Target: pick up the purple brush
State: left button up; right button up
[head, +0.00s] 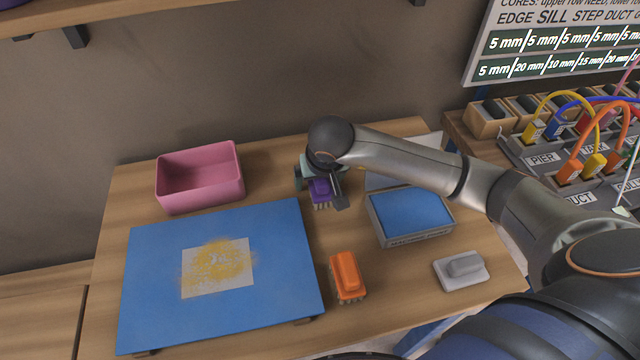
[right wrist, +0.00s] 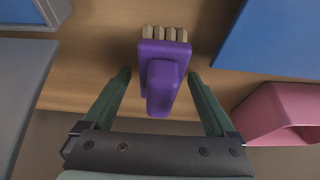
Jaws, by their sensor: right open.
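The purple brush (head: 321,193) stands on the wooden table with its bristles down, behind the orange brush. In the right wrist view the purple brush (right wrist: 162,72) shows its handle toward me and its pale bristles at the far side. My right gripper (head: 325,182) is over it in the head view. In the right wrist view the right gripper (right wrist: 160,76) is open, with one finger on each side of the handle and a gap on both sides. In the head view my arm and gripper hide part of the brush. My left gripper is not in view.
An orange brush (head: 346,276), a grey block with a handle (head: 464,269) and a grey-framed blue pad (head: 412,213) are nearby. A blue board (head: 150,270) with a yellow-stained patch lies left. A pink bin (head: 200,196) stands behind it. Cabled boxes (head: 545,150) are at right.

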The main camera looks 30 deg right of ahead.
grip_shut()
dwell(0.8)
